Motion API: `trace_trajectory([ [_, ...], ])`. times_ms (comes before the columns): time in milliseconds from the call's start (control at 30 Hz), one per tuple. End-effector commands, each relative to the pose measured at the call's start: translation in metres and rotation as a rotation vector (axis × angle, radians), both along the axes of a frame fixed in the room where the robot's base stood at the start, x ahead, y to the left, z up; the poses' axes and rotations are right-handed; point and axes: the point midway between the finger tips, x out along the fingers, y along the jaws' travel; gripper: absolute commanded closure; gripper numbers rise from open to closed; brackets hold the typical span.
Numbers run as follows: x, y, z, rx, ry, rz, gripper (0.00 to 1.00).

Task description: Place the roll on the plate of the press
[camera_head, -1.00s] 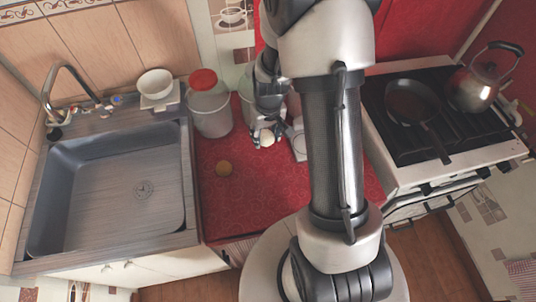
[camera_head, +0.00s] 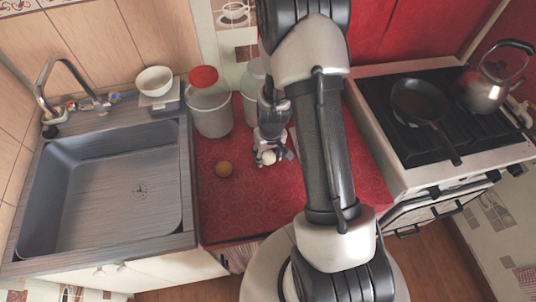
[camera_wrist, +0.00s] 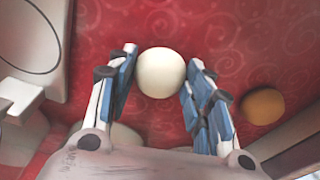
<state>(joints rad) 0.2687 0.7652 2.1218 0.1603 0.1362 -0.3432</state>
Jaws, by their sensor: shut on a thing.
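My gripper (camera_head: 267,158) is shut on a pale, cream-white round roll (camera_wrist: 161,72), above the red counter. The roll also shows between the fingertips in the head view (camera_head: 269,156). In the wrist view a blue-padded finger stands on each side of it. A grey-white device with a round outline, seemingly the press (camera_wrist: 30,45), lies at the upper left of the wrist view, apart from the roll. In the head view it is mostly hidden behind my arm.
A brown-orange ball (camera_head: 224,169) lies on the red counter (camera_head: 240,210), left of my gripper. A red-lidded jar (camera_head: 210,112) and another jar (camera_head: 248,95) stand behind. The sink (camera_head: 110,190) is left; the stove with a pan (camera_head: 418,103) and kettle (camera_head: 490,90) is right.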

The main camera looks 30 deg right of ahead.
Motion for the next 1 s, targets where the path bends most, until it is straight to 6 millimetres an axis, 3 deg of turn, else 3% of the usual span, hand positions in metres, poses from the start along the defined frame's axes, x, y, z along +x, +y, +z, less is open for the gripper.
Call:
trace_trajectory([
  [167, 0.0, 0.0, -0.005, 0.0, 0.0, 0.0, 0.75],
  [200, 0.0, 0.0, -0.004, 0.0, 0.001, 0.0, 0.51],
  [467, 0.0, 0.0, -0.003, 0.0, 0.001, 0.0, 0.33],
  [833, 0.0, 0.0, -0.001, 0.0, 0.001, 0.0, 0.33],
  [1000, -0.001, 0.0, 0.023, -0.001, -0.004, 0.0, 0.33],
])
